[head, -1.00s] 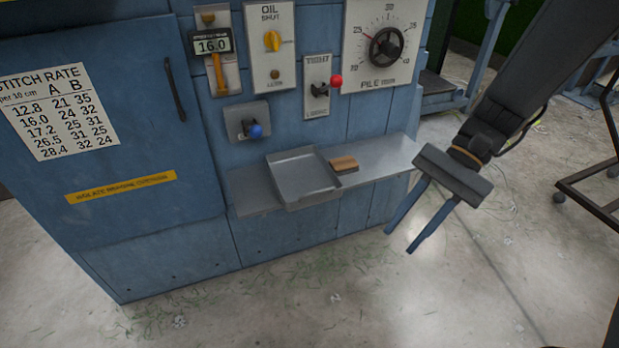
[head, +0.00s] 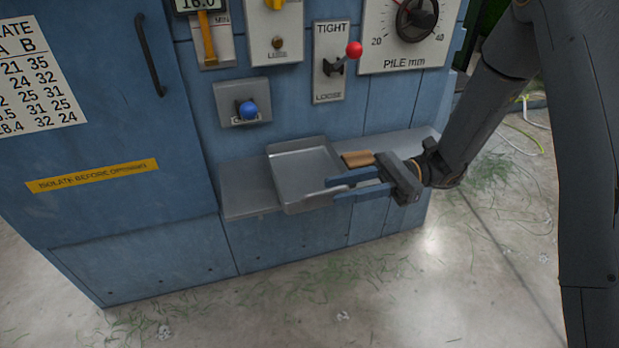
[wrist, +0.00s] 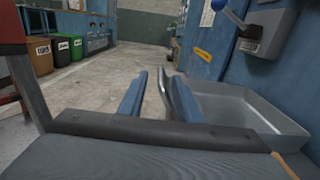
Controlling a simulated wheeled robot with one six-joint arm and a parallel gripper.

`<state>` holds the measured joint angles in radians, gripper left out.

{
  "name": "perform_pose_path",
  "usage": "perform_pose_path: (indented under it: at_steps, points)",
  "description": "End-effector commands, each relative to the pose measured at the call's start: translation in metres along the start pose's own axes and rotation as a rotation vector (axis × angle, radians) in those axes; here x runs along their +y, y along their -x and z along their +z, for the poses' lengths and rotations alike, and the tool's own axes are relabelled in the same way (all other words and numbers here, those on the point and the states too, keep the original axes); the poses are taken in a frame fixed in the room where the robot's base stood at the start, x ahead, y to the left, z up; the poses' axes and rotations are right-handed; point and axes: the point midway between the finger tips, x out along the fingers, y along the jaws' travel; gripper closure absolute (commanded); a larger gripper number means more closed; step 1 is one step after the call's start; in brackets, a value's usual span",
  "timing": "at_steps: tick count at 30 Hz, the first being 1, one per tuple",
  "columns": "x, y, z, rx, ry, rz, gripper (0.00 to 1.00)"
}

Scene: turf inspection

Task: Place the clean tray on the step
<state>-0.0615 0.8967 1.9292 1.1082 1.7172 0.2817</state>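The tray (head: 300,172) is a shallow, empty grey metal tray. It sits on the grey metal ledge (head: 243,186) of the blue machine, with its near edge reaching over the ledge front. My gripper (head: 332,190) is at the tray's near right corner, with its two blue fingers apart. In the wrist view, the tray (wrist: 240,108) is on the right, and a thin metal wall of it shows between the fingers (wrist: 162,76), close to the right one. A gap shows by the left finger. No step apart from the ledge can be made out.
A brown block (head: 357,158) lies on the ledge just right of the tray, close to my gripper. Above are a blue-knobbed lever (head: 248,110) and a red-knobbed lever (head: 353,50). Several bins (wrist: 62,52) stand far off. The floor in front is clear apart from grass clippings.

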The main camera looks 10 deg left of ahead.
Motion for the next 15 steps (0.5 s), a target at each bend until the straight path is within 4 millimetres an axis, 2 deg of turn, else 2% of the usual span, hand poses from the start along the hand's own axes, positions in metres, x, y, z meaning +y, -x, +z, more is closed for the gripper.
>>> perform_pose_path:
  at_steps: [6, 11, 15]
  points:
    - [0.000, -0.023, 0.000, 0.000, 0.000, 0.005, 0.69]
    - [0.000, -0.034, 0.001, 0.002, 0.001, 0.005, 0.69]
    - [-0.001, -0.054, 0.003, 0.001, 0.000, 0.008, 0.69]
